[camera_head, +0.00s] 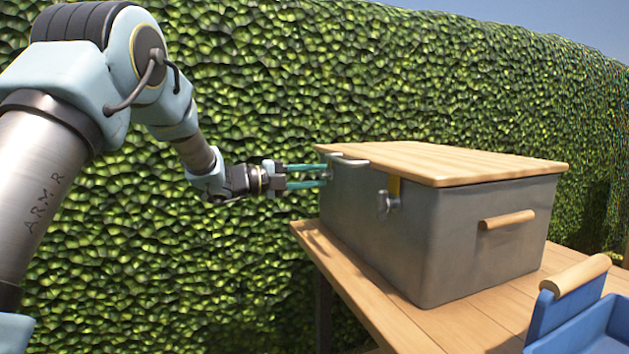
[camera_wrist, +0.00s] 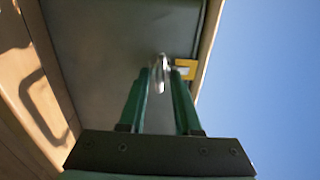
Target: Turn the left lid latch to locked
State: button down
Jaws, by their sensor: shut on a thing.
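A grey metal box (camera_head: 370,235) with a wooden lid (camera_head: 455,160) stands on the wooden table; the lid lies on its top. In the head view my gripper (camera_head: 328,175) reaches in from the left, its two green fingers at the box's front face near the far left end. In the wrist view the fingertips (camera_wrist: 161,74) are shut on a silver latch knob (camera_wrist: 160,68), the left lid latch. A yellow plate (camera_wrist: 186,69) sits beside it at the lid edge. The latch's exact angle is hard to tell. The other latch (camera_head: 388,201) hangs below a yellow plate (camera_head: 394,185).
A wooden handle (camera_head: 507,220) sticks out of the box's right side. A blue container (camera_head: 585,325) with a wooden handle stands at the table's near right. The table (camera_head: 395,315) is bare in front of the box. A green hedge (camera_head: 250,80) rises behind.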

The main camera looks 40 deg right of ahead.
jog(key=c, duration=0.6)
grip_release()
jog(key=p+v, duration=0.1)
jog(key=v, duration=1)
jog(key=shift+p, duration=0.3)
